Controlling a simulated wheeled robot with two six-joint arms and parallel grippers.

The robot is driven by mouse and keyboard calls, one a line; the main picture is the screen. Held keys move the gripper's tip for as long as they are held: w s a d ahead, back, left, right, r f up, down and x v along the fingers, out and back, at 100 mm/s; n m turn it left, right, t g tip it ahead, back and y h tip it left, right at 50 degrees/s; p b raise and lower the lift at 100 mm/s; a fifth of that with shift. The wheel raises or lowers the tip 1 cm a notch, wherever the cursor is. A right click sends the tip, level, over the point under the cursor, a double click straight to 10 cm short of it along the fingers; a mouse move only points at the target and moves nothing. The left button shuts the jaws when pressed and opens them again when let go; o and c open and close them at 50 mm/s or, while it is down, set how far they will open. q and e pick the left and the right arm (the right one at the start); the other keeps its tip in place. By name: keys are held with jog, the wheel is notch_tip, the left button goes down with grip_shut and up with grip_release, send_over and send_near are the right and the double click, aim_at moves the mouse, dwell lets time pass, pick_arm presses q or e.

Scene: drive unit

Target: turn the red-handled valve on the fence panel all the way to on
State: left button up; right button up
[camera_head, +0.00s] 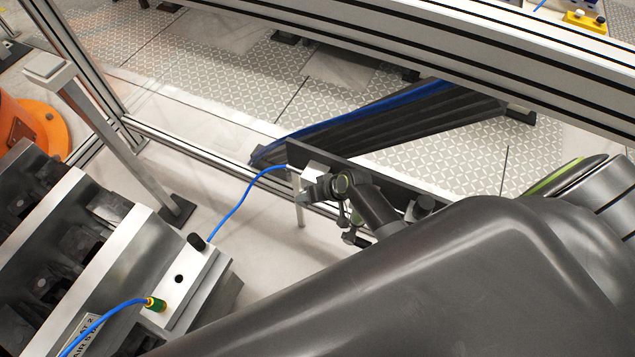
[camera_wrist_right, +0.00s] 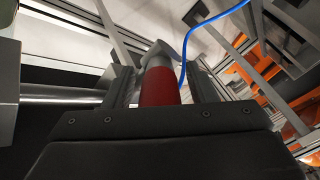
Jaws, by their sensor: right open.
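The red valve handle (camera_wrist_right: 160,86) shows in the right wrist view, with the silver valve body (camera_wrist_right: 158,55) just beyond it. My right gripper (camera_wrist_right: 160,88) is open, with one finger on each side of the red handle. I cannot tell whether either finger touches it. In the head view my right arm reaches in from the lower right to the dark fence panel (camera_head: 385,178) and hides the red handle. My left gripper is in neither view.
A blue hose (camera_head: 236,210) runs to the panel; it also shows in the right wrist view (camera_wrist_right: 190,38). A grey block (camera_head: 185,285) with a black knob stands at the lower left. Aluminium fence rails (camera_head: 450,50) cross the back. An orange object (camera_head: 45,122) is at the far left.

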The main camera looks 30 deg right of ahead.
jog(key=p+v, duration=0.2)
jog(key=v, duration=1.5)
jog(key=shift+s+r, duration=0.1)
jog(key=shift+r, duration=0.05)
